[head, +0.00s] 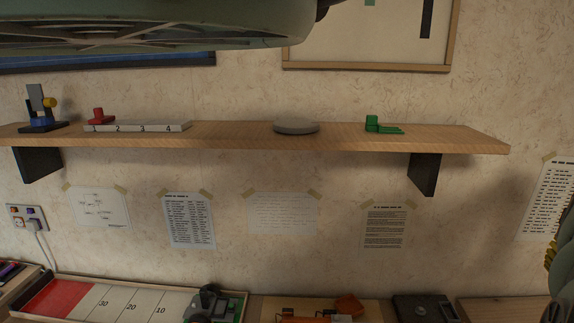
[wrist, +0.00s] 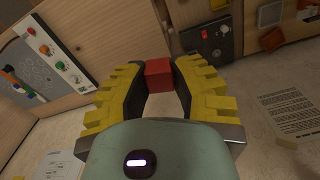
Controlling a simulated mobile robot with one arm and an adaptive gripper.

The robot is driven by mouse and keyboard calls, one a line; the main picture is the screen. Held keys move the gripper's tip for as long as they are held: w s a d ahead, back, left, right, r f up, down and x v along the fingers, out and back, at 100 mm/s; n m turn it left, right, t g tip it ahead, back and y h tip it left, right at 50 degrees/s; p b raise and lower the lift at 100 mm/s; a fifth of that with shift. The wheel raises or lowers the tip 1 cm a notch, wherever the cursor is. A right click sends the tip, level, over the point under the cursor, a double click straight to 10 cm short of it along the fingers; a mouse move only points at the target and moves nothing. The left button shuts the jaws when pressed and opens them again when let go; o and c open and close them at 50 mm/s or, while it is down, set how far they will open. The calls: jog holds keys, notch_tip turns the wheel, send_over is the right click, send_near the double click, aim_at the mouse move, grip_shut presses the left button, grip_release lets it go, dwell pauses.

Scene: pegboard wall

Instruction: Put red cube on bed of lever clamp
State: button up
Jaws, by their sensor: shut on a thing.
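The red cube (wrist: 159,75) is held between the tips of my gripper's (wrist: 160,78) two yellow-ribbed fingers in the wrist view. The fingers touch it on both sides, and its lower faces are in shade. In the head view only a little of my gripper's yellow ribbing shows at the right edge, and the cube is not visible there. A dark device with blue parts, a grey upright plate and a yellow knob (head: 50,102) stands at the left end of the wall shelf; it may be the lever clamp, but I cannot tell for sure.
The wooden shelf (head: 350,139) also bears a numbered white strip (head: 155,127) with a red piece (head: 98,116), a grey disc (head: 296,126) and a green piece (head: 373,124). Below are a numbered board (head: 140,302), a grey-and-green device (head: 207,300) and an orange block (head: 350,304).

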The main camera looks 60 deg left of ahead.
jog(key=s+d+r+m, duration=0.3)
jog(key=d+r+m, duration=0.2)
jog(key=r+m, duration=0.35)
notch_tip(320, 180, up, 38)
jog(key=p, duration=3.8)
jog(key=shift+d+r, duration=0.25)
jog(key=shift+d, duration=0.15)
jog(key=shift+f+n, duration=0.15)
jog(key=shift+n, duration=0.1)
